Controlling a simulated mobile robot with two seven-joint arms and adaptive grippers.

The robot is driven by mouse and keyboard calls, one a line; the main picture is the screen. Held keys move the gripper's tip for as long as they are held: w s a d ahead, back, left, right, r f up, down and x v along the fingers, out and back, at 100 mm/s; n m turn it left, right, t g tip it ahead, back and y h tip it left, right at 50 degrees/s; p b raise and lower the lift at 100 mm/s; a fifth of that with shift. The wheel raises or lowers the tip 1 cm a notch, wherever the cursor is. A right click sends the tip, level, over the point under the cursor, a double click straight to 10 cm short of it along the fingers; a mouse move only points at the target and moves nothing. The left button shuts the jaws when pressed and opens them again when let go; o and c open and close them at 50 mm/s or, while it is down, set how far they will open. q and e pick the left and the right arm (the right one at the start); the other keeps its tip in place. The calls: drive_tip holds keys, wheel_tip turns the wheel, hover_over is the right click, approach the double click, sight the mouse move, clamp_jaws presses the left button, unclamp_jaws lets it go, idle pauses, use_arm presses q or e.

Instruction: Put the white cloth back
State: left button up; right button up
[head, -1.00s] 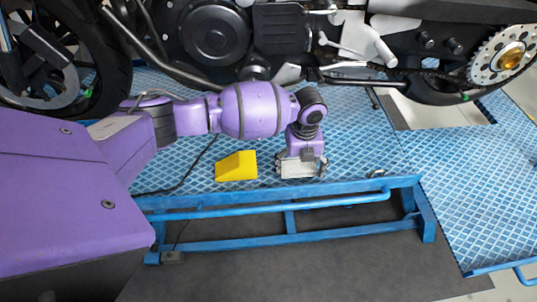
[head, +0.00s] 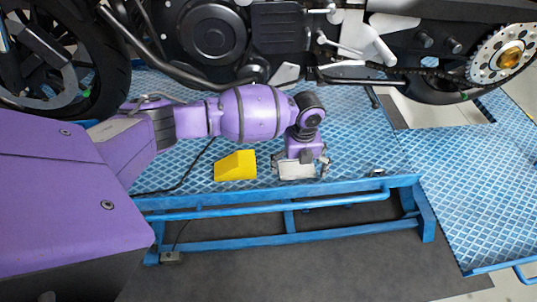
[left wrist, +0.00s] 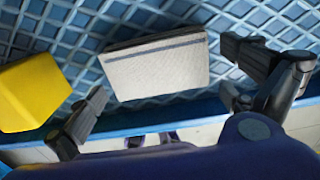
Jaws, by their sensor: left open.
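The white cloth (head: 297,171) lies folded flat on the blue patterned lift deck, close to its front edge. In the left wrist view the cloth (left wrist: 157,68) is a pale rectangle with a grey stripe along its far side. My left gripper (head: 302,166) is over the cloth, pointing down. In the left wrist view its fingers (left wrist: 165,85) are spread wide, one to each side of the cloth, with clear gaps. The gripper partly hides the cloth in the head view. My right gripper is not in view.
A yellow wedge block (head: 236,166) stands on the deck left of the cloth; it also shows in the left wrist view (left wrist: 33,92). A blue rail (head: 260,208) runs along the deck's front. A motorcycle (head: 230,35) stands behind. A dark cable lies left of the wedge.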

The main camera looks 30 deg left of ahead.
sight(298, 169)
use_arm(q)
wheel_tip(298, 169, up, 12)
drive_tip(key=shift+r+p, duration=0.25)
drive_tip(key=shift+p, duration=0.1)
idle(0.5)
